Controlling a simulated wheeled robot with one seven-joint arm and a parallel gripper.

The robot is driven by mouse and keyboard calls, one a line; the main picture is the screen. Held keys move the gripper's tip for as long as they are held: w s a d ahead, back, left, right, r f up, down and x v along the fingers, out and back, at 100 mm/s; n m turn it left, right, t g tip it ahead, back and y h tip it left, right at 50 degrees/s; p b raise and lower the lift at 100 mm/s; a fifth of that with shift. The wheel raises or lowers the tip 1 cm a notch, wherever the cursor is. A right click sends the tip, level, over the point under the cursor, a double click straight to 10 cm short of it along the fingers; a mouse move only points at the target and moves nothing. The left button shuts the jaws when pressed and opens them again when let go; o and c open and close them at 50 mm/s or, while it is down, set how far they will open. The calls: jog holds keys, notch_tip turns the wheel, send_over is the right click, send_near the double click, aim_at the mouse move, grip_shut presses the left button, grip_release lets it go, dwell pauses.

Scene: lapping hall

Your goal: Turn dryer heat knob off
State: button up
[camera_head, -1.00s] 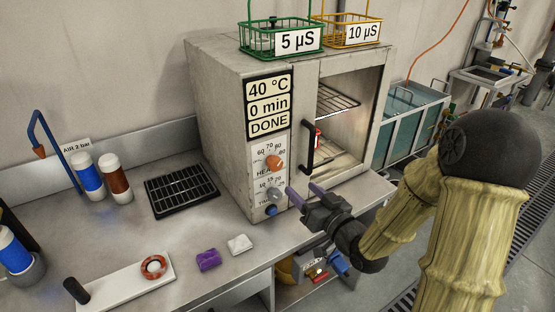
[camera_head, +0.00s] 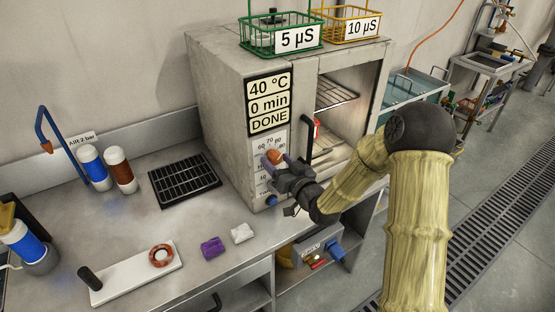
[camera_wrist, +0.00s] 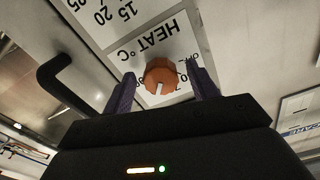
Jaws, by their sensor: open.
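The dryer (camera_head: 222,95) is a grey metal box on the bench, with a display reading 40 °C, 0 min, DONE (camera_head: 268,102). Its orange heat knob (camera_head: 274,156) is on the front panel, partly hidden by my gripper in the head view. In the wrist view the orange knob (camera_wrist: 161,74) with a white pointer mark sits on the HEAT °C dial (camera_wrist: 150,42), seen upside down. My gripper (camera_head: 277,163) is open. In the wrist view its purple fingers (camera_wrist: 163,88) stand on either side of the knob; I cannot tell whether they touch it. The lower timer knob is mostly hidden.
The dryer's black handle (camera_head: 307,140) is just right of my gripper, by the open chamber (camera_head: 345,115). A blue button (camera_head: 271,200) is below. Green (camera_head: 283,38) and yellow (camera_head: 346,27) baskets stand on top. A black rack (camera_head: 184,181) lies on the bench.

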jog(key=shift+w, duration=0.1)
jog(key=shift+w, duration=0.1)
jog(key=c, duration=0.5)
jog(key=shift+a, duration=0.1)
jog(key=c, duration=0.5)
